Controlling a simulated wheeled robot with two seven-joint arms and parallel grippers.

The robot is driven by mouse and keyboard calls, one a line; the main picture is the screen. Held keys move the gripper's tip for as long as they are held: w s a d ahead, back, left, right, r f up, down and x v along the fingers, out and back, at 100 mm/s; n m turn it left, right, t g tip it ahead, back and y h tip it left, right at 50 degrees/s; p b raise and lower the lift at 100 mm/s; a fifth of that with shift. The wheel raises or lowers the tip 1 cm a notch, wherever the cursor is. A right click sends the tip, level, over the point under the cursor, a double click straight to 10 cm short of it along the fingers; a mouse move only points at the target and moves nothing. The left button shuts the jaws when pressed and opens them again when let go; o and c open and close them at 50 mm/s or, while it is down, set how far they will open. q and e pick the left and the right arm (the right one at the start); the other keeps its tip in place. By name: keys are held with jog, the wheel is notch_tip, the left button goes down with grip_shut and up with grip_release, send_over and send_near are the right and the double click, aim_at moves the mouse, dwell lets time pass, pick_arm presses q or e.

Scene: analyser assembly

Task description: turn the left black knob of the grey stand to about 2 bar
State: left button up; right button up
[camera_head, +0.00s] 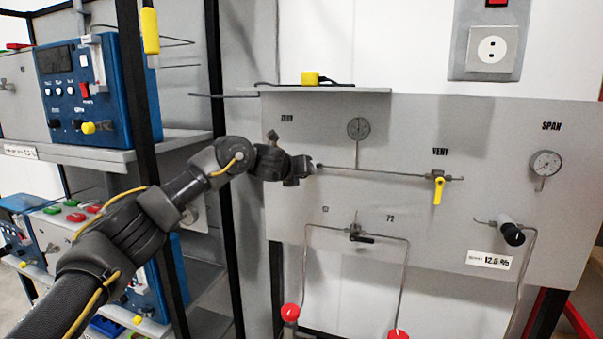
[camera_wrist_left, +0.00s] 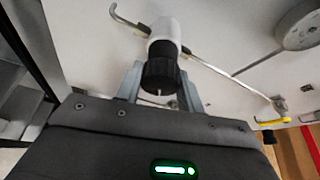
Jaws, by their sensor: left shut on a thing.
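The grey stand (camera_head: 400,115) is an upright panel with gauges, pipes and valves. My left gripper (camera_head: 312,168) reaches its left side, below the ZERO label, and hides most of the left black knob in the head view. In the left wrist view the left black knob (camera_wrist_left: 160,76) is ribbed, with a white collar behind it. It sits between the two fingers of my left gripper (camera_wrist_left: 161,84), which is shut on it. The left round gauge (camera_head: 358,128) is above the pipe; its reading is too small to tell. My right gripper is not in view.
A yellow valve handle (camera_head: 438,190) hangs under VENT, right of my gripper. The right black knob (camera_head: 512,235) and SPAN gauge (camera_head: 545,163) are farther right. A thin pipe (camera_head: 395,174) runs from the gripped knob toward the vent. A dark rack post (camera_head: 222,110) stands behind my left arm.

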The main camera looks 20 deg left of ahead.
pick_arm(q)
jog(key=shift+f, duration=0.15)
jog(key=o, duration=1)
jog(key=b+v, duration=0.4)
jog(key=v, duration=0.7)
jog(key=shift+w+b, duration=0.1)
jog(key=shift+b, duration=0.3)
